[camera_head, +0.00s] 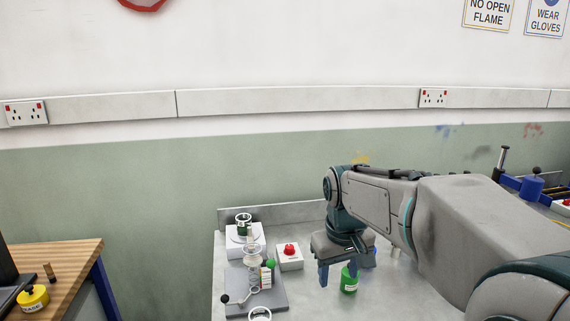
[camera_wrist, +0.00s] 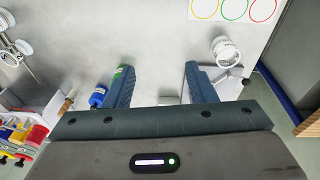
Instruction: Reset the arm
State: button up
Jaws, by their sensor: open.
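My arm reaches in from the right in the head view. My gripper (camera_head: 346,272) hangs over the grey metal bench (camera_head: 320,301), fingers pointing down. It also shows in the wrist view (camera_wrist: 160,76), with its two fingers wide apart and only bare grey surface between them. A green jar with a white label (camera_head: 349,283) stands near the fingers in the head view. In the wrist view a green item (camera_wrist: 117,72) and a blue bottle (camera_wrist: 98,97) show beside the left finger, partly hidden by it. I cannot tell whether they touch it.
A fixture with a clear ringed column (camera_head: 253,258) and a red button on a white box (camera_head: 289,252) stand left of my gripper. A white cup (camera_wrist: 228,52) lies near a sheet with coloured rings (camera_wrist: 203,12). A wooden table (camera_head: 66,258) stands further left, across a gap.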

jog(key=s+d+f+m, duration=0.1)
jog(key=s+d+f, duration=0.1)
jog(key=s, duration=0.6)
jog(key=s+d+f+m+t, duration=0.1)
jog(key=s+f, duration=0.3)
jog(key=s, duration=0.4)
jog(key=shift+s+d+f+m, duration=0.15)
jog(key=shift+s+d+m, duration=0.2)
jog(key=shift+d+m, duration=0.25)
